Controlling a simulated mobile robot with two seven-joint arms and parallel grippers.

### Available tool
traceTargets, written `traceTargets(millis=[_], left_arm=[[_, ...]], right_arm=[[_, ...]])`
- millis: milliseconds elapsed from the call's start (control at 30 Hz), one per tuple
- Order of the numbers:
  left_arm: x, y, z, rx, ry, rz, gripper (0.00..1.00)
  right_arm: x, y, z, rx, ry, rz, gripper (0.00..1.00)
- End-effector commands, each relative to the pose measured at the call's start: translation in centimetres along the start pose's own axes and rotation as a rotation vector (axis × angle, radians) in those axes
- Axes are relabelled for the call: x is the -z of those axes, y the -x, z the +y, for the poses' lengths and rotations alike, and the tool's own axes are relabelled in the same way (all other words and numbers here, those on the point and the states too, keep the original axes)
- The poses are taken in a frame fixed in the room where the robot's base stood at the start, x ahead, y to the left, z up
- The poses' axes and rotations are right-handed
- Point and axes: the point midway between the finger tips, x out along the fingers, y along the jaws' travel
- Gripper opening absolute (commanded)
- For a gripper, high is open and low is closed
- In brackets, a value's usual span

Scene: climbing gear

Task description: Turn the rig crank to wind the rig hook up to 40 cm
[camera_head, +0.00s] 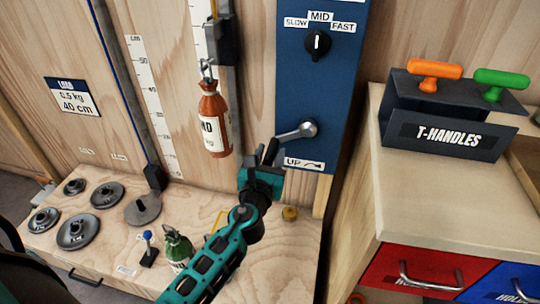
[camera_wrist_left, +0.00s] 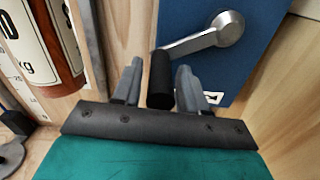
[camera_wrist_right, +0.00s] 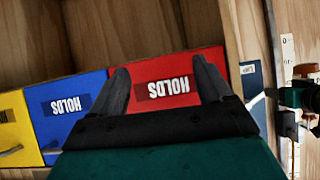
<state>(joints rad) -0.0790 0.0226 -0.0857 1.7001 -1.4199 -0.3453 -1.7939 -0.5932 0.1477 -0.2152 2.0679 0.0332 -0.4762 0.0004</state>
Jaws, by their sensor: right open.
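The rig crank (camera_head: 297,132) is a silver arm on the blue panel, with its black handle pointing out toward me at the lower left. In the left wrist view the crank arm (camera_wrist_left: 192,42) runs from its hub at upper right to the black handle (camera_wrist_left: 160,75). My left gripper (camera_head: 265,165) is open, its fingers on either side of the handle with small gaps showing. The rig hook (camera_head: 207,70) holds a red bottle-shaped weight (camera_head: 213,120) in front of the wood panel. My right gripper (camera_wrist_right: 160,82) is open and empty, facing the drawers.
A speed knob (camera_head: 316,43) points up to MID. A height scale (camera_head: 148,100) stands left of the weight. A card (camera_head: 72,96) reads 40 cm. Weight discs (camera_head: 78,230) and a green weight (camera_head: 177,250) sit on the bench. A T-handles rack (camera_head: 450,140) stands right.

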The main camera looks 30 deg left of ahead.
Motion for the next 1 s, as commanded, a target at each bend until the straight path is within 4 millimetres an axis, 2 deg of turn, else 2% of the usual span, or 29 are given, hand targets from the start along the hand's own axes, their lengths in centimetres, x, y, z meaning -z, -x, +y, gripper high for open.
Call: traceTargets(millis=[33, 433, 800, 1000], left_arm=[[0.0, 0.0, 0.0, 0.000, 0.000, 0.000, 0.37], [0.0, 0.0, 0.0, 0.000, 0.000, 0.000, 0.00], [0.0, 0.0, 0.0, 0.000, -0.003, 0.000, 0.00], [-1.0, 0.0, 0.4, 0.001, -0.070, 0.000, 0.00]], right_arm=[[0.0, 0.0, 0.0, 0.000, 0.000, -0.001, 0.79], [-0.1, 0.0, 0.1, 0.000, 0.005, -0.002, 0.79], [-0.1, 0.1, 0.1, 0.000, 0.007, -0.003, 0.79], [1.3, 0.9, 0.1, 0.000, 0.007, -0.003, 0.79]])
